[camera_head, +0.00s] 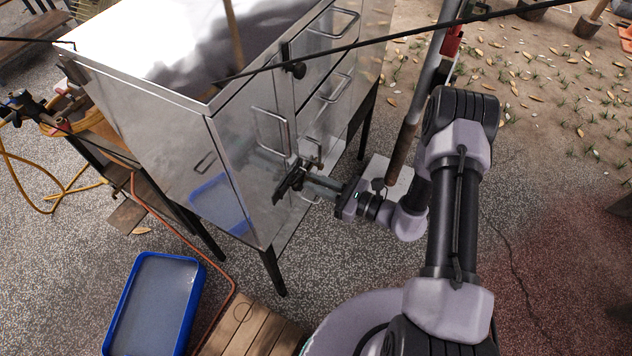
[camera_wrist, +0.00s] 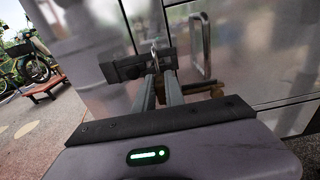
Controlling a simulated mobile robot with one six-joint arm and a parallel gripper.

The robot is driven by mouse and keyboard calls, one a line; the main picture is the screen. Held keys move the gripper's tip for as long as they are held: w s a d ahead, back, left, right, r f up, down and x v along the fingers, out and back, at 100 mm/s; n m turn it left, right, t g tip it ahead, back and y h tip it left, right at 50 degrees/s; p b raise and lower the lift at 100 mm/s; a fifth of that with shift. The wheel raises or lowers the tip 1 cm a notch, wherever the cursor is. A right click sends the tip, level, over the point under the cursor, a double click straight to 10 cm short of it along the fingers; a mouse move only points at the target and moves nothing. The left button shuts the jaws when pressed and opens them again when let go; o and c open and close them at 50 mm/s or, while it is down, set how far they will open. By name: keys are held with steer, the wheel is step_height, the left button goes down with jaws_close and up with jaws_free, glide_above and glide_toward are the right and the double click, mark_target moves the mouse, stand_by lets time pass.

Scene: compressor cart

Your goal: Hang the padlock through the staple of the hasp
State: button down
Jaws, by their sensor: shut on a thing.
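My gripper (camera_head: 288,182) is at the front of the shiny steel cabinet (camera_head: 215,168), near its door handles. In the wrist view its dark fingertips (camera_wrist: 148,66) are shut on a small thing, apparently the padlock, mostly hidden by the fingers. A thin silvery loop (camera_wrist: 154,48), which looks like the padlock's shackle, stands up at the fingertips. A brass-coloured patch (camera_wrist: 208,91) shows right of the fingers; I cannot tell whether it is a part or a reflection. The hasp and staple cannot be made out clearly, nor whether the loop touches them.
A bar handle (camera_wrist: 202,46) stands out from the cabinet just right of the fingers. A blue-rimmed tray (camera_head: 113,310) and a wooden board (camera_head: 240,330) lie below. An orange hose (camera_head: 160,217) runs left of the cabinet.

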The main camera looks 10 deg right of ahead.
steer(key=shift+f+b, duration=0.55)
steer(key=shift+f, duration=0.2)
steer(key=c, duration=1.3)
jaws_free()
steer(key=p+v, duration=0.5)
steer(key=v, duration=1.2)
steer(key=shift+d, duration=0.25)
